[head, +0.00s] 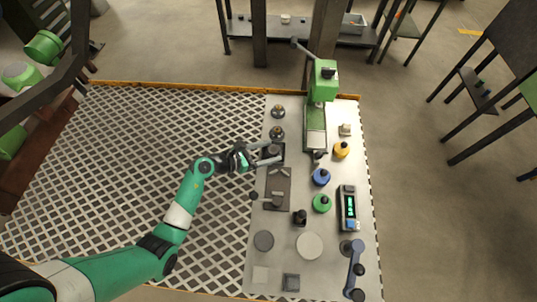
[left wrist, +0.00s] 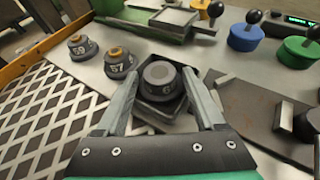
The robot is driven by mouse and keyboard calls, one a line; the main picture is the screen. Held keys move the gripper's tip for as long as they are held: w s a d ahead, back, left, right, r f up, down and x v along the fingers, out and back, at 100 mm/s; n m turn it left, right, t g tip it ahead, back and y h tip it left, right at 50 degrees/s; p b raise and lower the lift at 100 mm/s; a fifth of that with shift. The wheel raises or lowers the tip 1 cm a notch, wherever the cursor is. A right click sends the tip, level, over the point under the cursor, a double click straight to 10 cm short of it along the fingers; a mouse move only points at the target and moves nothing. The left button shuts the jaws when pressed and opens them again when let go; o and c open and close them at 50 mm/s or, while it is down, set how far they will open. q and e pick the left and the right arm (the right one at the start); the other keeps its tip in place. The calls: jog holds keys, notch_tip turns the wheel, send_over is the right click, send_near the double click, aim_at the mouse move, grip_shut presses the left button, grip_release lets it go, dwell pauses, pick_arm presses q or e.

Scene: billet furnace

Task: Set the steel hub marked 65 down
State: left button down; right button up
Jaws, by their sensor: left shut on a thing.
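The steel hub (left wrist: 160,78) is a dark round piece with a lighter top, and its marking is too blurred to read surely. My left gripper (head: 277,152) is shut on it, with one finger on each side. In the left wrist view, the gripper (left wrist: 165,108) has the hub between its fingers. The hub is over a dark square block (left wrist: 155,113); whether it touches the block cannot be told. Two similar hubs with brass-coloured tops stand apart to the left, one hub (left wrist: 82,47) and another hub (left wrist: 120,62). My right gripper is not in view.
A green press (head: 321,85) stands behind. A dark plate with a handled clamp (head: 277,188) lies close to the gripper. Blue (head: 321,177), green (head: 322,203) and yellow (head: 341,150) knobbed pots and a display box (head: 348,208) stand to the right. Grating (head: 140,170) covers the left.

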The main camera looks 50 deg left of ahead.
pick_arm(q)
jog(key=shift+s+f, duration=0.1)
jog(key=shift+f, duration=0.75)
jog(key=shift+c, duration=1.4)
grip_release()
jog(key=shift+f, duration=0.1)
jog(key=shift+r, duration=0.3)
jog(key=shift+s+a+r+p, duration=0.1)
jog(key=shift+s+r+p, duration=0.25)
jog(key=shift+r, duration=0.15)
jog(key=shift+s+a+r+p, duration=0.1)
jog(key=shift+s+r+p, duration=0.1)
jog(key=shift+r+p, duration=0.2)
jog(key=p+v, duration=0.3)
jog(key=v, duration=0.6)
jog(key=shift+s+r, duration=0.2)
jog(key=shift+s, duration=0.1)
jog(key=shift+s+a+r, duration=0.1)
jog(key=shift+s+a, duration=0.05)
jog(key=shift+s, duration=0.3)
